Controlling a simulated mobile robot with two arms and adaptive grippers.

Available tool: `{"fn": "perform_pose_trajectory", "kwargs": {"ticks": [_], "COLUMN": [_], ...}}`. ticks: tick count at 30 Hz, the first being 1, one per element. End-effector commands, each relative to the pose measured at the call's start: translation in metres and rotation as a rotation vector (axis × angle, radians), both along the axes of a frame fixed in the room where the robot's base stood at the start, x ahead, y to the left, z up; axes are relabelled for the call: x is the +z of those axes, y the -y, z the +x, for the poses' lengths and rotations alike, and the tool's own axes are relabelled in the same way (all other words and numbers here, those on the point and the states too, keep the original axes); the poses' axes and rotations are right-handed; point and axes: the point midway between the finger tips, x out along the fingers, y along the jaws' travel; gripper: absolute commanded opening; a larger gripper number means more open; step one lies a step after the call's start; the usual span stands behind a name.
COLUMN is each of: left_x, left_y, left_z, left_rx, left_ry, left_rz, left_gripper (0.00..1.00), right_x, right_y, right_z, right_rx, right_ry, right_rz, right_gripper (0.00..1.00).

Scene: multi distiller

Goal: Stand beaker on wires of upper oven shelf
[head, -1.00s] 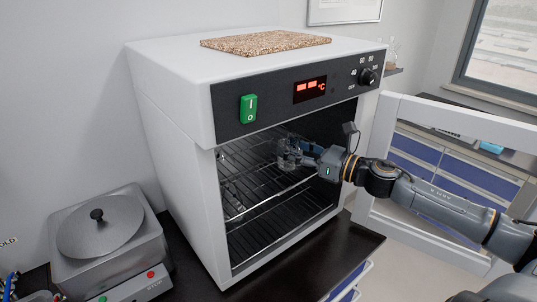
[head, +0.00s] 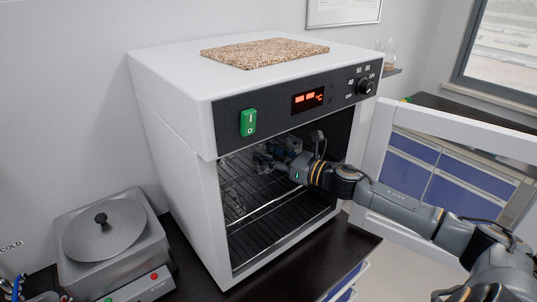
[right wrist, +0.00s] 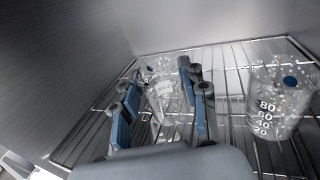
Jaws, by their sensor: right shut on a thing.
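My right gripper (head: 268,157) is inside the oven (head: 170,110), reaching in through the open front. In the right wrist view my right gripper (right wrist: 160,100) is shut on a clear glass beaker (right wrist: 163,90), seen between its blue-padded fingers. The wires of the upper oven shelf (head: 265,192) run below it; they also show in the right wrist view (right wrist: 232,108). I cannot tell whether the held beaker touches the wires. In the head view it is mostly hidden by the gripper. My left gripper is not in view.
A second beaker with number marks (right wrist: 280,98) stands on the shelf to the right in the right wrist view. The oven door (head: 460,125) stands open on the right. A hotplate-like device (head: 105,240) is left of the oven. Shelf wires are bare towards the oven front.

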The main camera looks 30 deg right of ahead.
Motion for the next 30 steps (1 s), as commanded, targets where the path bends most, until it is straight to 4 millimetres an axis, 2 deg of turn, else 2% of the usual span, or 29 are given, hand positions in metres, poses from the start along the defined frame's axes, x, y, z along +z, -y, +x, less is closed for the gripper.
{"fn": "perform_pose_trajectory", "kwargs": {"ticks": [3, 13, 14, 16, 17, 27, 30], "left_x": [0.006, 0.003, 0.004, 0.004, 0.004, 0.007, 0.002], "left_y": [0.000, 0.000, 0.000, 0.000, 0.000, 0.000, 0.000], "left_z": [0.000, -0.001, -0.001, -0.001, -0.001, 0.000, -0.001], "left_rx": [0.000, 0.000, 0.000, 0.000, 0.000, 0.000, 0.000], "left_ry": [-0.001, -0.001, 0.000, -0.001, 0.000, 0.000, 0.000], "left_rz": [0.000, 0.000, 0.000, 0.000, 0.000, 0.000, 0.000], "left_gripper": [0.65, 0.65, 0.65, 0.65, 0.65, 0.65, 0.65], "right_x": [-0.009, -0.014, -0.013, -0.013, -0.012, -0.010, -0.014], "right_y": [0.000, 0.000, 0.000, 0.000, 0.000, 0.001, 0.003], "right_z": [0.000, 0.000, 0.000, 0.000, 0.000, 0.000, -0.005], "right_rx": [-0.001, 0.000, 0.000, 0.000, 0.000, 0.000, -0.001], "right_ry": [0.001, 0.003, 0.003, 0.003, 0.003, 0.003, 0.000], "right_rz": [0.002, -0.001, -0.001, -0.001, -0.001, -0.001, -0.001], "right_gripper": [0.13, 0.13, 0.50, 0.64, 0.66, 0.66, 0.66]}}
